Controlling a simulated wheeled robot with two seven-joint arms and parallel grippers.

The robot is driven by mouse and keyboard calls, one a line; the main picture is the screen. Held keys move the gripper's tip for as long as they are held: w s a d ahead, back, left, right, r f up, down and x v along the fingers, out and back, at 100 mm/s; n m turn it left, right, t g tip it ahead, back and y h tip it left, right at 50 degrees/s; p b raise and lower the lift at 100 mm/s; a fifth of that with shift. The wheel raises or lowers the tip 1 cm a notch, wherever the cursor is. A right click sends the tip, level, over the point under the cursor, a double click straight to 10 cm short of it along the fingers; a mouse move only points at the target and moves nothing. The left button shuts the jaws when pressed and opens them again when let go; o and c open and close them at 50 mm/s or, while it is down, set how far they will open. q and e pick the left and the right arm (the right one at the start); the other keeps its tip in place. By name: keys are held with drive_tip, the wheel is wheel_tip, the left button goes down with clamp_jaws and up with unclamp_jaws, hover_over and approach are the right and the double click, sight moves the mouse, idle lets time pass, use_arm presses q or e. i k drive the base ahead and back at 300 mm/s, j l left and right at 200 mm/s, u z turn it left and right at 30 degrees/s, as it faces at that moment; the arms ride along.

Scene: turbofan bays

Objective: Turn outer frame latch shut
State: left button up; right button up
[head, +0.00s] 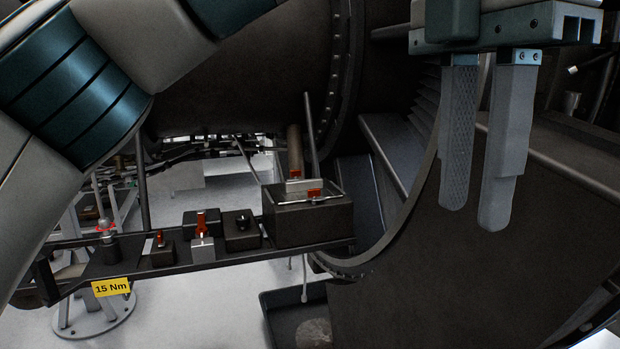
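My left gripper (476,215) hangs at the upper right with its two grey fingers pointing down. There is a narrow gap between the fingers and nothing in it. It is in front of the large dark curved cowl panel (430,290), and I cannot tell whether it is clear of it. I cannot make out with certainty which part is the outer frame latch. Small red-marked fittings are on the rail at lower left, including an upright red one (201,224) and a box with a bar and red tabs (305,215). My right gripper is not in view.
A dark rail (200,262) carries several small blocks and a red-ringed knob (106,228). A yellow "15 Nm" label (111,288) hangs from it. A dark tray (290,305) is on the pale floor below. The large dark engine casing (240,80) fills the upper middle.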

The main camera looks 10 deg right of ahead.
sight(316, 192)
drive_tip(key=i, duration=1.65)
